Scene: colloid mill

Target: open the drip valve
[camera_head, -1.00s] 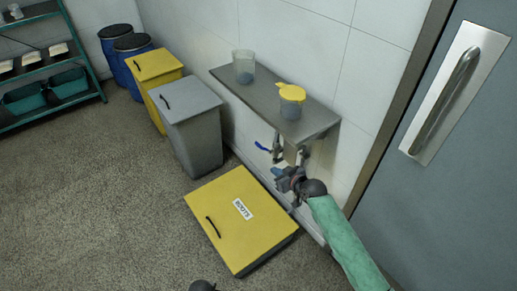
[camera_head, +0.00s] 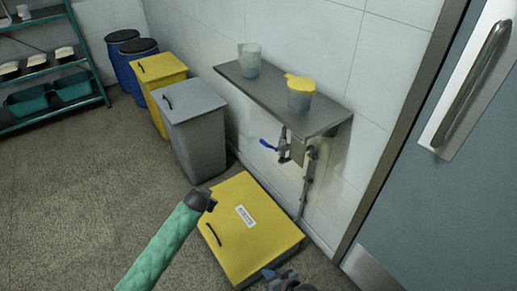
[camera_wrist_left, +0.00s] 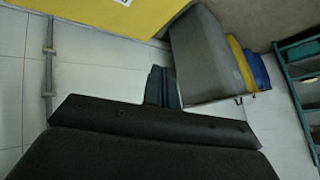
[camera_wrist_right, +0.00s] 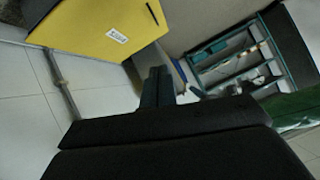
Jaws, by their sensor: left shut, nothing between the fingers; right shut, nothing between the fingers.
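The drip valve with its blue lever (camera_head: 267,144) is on the metal fitting under the wall shelf in the head view. The lever sticks out to the left. Whether the valve is open cannot be told. My right gripper (camera_head: 278,275) is at the bottom of the head view, below and apart from the valve, near the front of the yellow box; its shut, empty fingers show in the right wrist view (camera_wrist_right: 157,88). My left arm reaches in from the lower left, its end beside the yellow box. My left gripper's fingers (camera_wrist_left: 162,88) are shut and empty in the left wrist view.
The steel shelf (camera_head: 270,98) holds a clear beaker (camera_head: 249,62) and a yellow-lidded jug (camera_head: 299,95). A low yellow box (camera_head: 262,232) stands below the valve. A grey bin (camera_head: 193,140) is left, a door (camera_head: 450,220) right. A pipe (camera_head: 306,185) runs down the wall.

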